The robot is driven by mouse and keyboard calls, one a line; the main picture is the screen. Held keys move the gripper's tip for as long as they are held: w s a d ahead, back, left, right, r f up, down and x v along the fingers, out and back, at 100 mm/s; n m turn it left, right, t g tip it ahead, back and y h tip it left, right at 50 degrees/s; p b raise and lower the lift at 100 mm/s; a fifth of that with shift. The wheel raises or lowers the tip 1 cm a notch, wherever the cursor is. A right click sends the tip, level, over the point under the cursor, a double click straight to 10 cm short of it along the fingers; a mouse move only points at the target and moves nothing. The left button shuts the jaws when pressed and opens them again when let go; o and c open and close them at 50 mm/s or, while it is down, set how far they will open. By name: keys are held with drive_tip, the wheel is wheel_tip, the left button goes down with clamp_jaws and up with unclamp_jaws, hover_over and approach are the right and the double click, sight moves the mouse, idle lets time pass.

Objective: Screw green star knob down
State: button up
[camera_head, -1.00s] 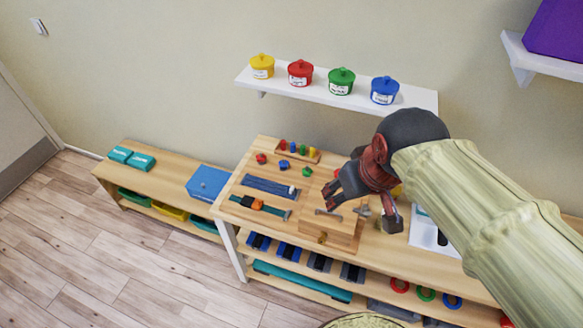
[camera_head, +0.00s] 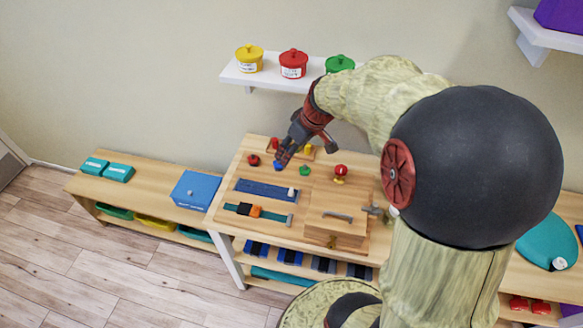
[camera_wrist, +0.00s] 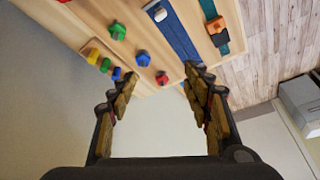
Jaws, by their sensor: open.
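The green star knob (camera_head: 305,171) is on the wooden board at the back of the bench, right of the blue knob (camera_head: 278,166) and the red knob (camera_head: 253,160). In the wrist view the green knob (camera_wrist: 117,31) lies beyond my fingertips, up and to the left. My gripper (camera_head: 286,157) is open and empty, above the back of the bench near the blue knob. In the wrist view its fingers (camera_wrist: 160,74) are spread, with the red knob (camera_wrist: 162,77) showing between the tips. Whether the green knob sits raised on its thread I cannot tell.
A rack of coloured pegs (camera_wrist: 104,65) stands close behind the knobs. A red knob on a brass fitting (camera_head: 340,170) and a wooden box (camera_head: 335,215) are to the right. A shelf with lidded pots (camera_head: 292,64) hangs above. A blue strip (camera_head: 265,189) lies in front.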

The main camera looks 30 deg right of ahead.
drive_tip(key=b, duration=0.1)
approach(305, 169)
drive_tip(key=b+x, duration=0.2)
drive_tip(key=x, duration=0.6)
drive_tip(key=shift+w+f, duration=0.1)
drive_tip(key=shift+f, duration=0.15)
drive_tip(key=shift+c, duration=0.8)
drive_tip(key=c, duration=1)
